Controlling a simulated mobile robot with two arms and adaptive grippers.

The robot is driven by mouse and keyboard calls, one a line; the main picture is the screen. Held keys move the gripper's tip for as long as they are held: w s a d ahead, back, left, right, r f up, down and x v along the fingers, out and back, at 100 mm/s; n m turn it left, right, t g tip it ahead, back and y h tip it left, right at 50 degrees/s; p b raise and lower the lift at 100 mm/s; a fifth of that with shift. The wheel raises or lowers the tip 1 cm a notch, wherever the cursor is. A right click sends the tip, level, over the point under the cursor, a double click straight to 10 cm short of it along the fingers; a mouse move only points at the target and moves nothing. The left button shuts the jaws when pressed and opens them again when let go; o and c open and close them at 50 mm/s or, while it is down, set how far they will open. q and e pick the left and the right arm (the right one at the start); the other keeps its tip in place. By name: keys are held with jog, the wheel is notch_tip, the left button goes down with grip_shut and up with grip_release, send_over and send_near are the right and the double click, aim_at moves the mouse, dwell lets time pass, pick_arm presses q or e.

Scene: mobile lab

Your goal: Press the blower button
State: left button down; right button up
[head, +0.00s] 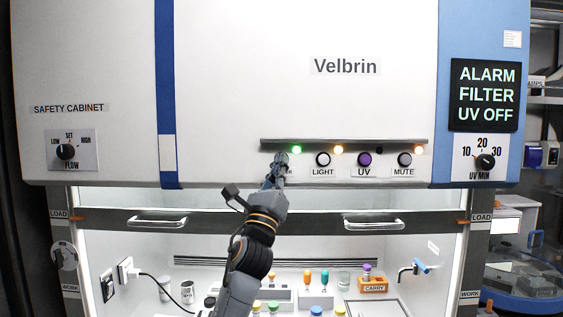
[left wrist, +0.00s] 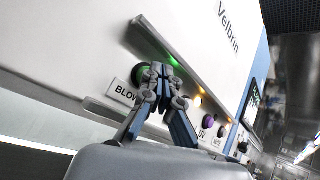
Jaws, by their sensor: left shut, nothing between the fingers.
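In the head view my left gripper (head: 279,160) points up at the left end of the button row and hides the blower button. A green lamp (head: 297,149) glows just right of the fingertips. My right gripper is in neither view.
To the right on the panel are the LIGHT (head: 323,159), UV (head: 364,159) and MUTE (head: 404,159) buttons, under a dark ledge (head: 345,142). The display (head: 486,95) reads ALARM FILTER UV OFF. Below are the sash handles (head: 374,223) and a lit chamber with several labware items.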

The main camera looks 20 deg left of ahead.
pick_arm(q)
jog(key=shift+w+a+b, duration=0.15)
jog(key=shift+w+b, duration=0.15)
jog(key=shift+w, duration=0.05)
dwell(0.4)
dwell(0.3)
jog(key=shift+s+d+p, duration=0.3)
jog(key=shift+s+p, duration=0.1)
jog(key=shift+s, duration=0.45)
jog(key=s+p, duration=0.1)
jog(key=s, duration=0.1)
jog(key=s+d+p, duration=0.1)
jog(key=s, duration=0.1)
jog(key=shift+s+d, duration=0.2)
jog(key=shift+s, duration=0.2)
